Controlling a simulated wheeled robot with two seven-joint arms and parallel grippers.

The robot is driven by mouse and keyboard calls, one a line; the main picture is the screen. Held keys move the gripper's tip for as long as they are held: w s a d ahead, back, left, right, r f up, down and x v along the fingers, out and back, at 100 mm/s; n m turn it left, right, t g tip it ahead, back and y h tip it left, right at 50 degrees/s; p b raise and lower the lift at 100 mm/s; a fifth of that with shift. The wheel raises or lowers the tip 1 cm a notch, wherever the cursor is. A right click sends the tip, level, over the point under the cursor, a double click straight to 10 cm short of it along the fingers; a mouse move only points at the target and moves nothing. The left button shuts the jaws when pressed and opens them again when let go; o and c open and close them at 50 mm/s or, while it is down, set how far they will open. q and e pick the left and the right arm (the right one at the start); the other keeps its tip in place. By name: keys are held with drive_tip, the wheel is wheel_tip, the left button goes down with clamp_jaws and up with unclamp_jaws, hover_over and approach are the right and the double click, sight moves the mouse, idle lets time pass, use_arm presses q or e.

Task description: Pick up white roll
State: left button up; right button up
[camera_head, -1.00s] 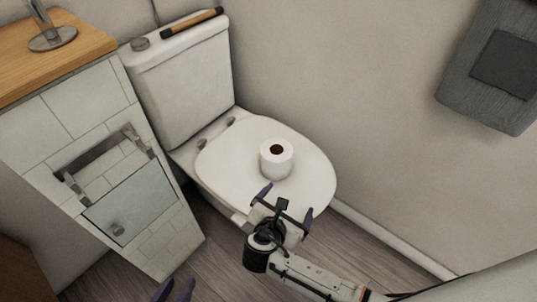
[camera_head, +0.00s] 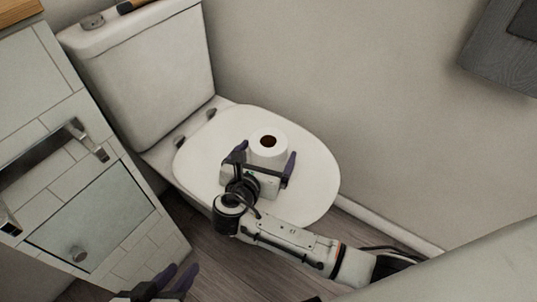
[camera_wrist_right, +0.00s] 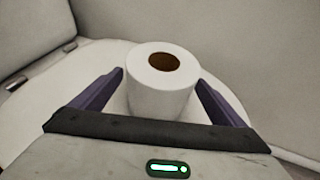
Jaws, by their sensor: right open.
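The white roll (camera_head: 268,148) stands upright on the closed toilet lid (camera_head: 315,190), its dark core hole facing up. My right gripper (camera_head: 264,160) is open, with one purple finger on each side of the roll's near part. In the right wrist view the roll (camera_wrist_right: 161,85) sits between the spread fingers (camera_wrist_right: 160,88), and gaps to both fingers are visible. The roll's lower part is hidden by the gripper in the head view. My left gripper (camera_head: 185,268) shows at the bottom left edge, its fingers apart with nothing between them.
The toilet tank (camera_head: 150,80) stands behind the lid on the left. A tiled cabinet (camera_head: 110,215) with a metal holder (camera_head: 78,140) is at the left. A bare wall runs behind and right of the toilet, with a grey towel (camera_head: 500,60) at upper right.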

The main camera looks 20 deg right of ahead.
drive_tip(key=shift+b+x, duration=0.35)
drive_tip(key=shift+x, duration=0.6)
drive_tip(key=shift+r, duration=0.1)
drive_tip(key=c, duration=1.2)
